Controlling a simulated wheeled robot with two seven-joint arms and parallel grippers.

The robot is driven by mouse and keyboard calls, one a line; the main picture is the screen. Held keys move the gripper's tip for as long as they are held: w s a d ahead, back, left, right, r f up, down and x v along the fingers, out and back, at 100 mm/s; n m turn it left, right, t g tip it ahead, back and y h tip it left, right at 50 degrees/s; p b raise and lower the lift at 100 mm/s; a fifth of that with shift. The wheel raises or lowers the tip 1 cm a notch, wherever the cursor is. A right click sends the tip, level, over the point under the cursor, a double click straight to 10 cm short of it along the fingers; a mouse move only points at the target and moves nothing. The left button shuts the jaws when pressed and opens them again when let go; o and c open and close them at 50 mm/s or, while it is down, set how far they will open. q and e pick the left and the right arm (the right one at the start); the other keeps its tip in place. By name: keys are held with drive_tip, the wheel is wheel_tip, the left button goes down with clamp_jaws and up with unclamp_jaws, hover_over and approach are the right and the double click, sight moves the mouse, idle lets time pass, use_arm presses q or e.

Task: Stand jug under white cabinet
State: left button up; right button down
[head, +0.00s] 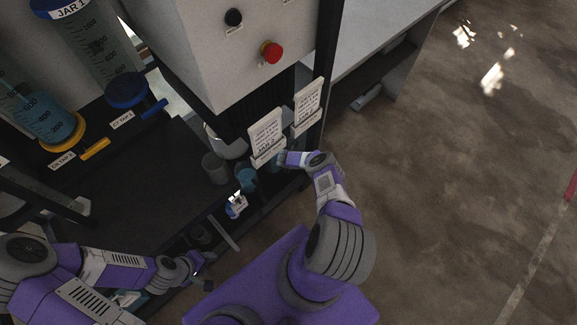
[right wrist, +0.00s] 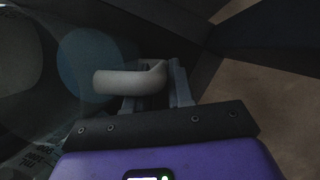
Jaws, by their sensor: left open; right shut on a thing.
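The white cabinet (head: 225,50) hangs at the top middle of the head view, with a black knob and a red button. My right gripper (head: 283,158) is below it, beside the two white signs. In the right wrist view its fingers (right wrist: 155,100) are shut on a pale grey handle (right wrist: 128,82), which I take as the jug's. A pale rounded vessel (head: 226,146), perhaps the jug, shows under the cabinet, partly hidden by a sign. Whether it touches the shelf, I cannot tell. My left gripper (head: 202,268) is open and empty at the lower middle, away from the vessel.
On the dark worktop (head: 150,185) stand a grey cup (head: 215,168) and a blue cup (head: 246,179) near the vessel. Large measuring jars (head: 92,45) with blue and yellow taps are at upper left. The white signs (head: 266,137) rise at the worktop's right edge. Open floor lies right.

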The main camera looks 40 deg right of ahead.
drive_tip(key=shift+w, duration=0.1)
drive_tip(key=shift+f, duration=0.15)
drive_tip(key=c, duration=1)
unclamp_jaws()
drive_tip(key=p+v, duration=1)
drive_tip(key=v, duration=0.2)
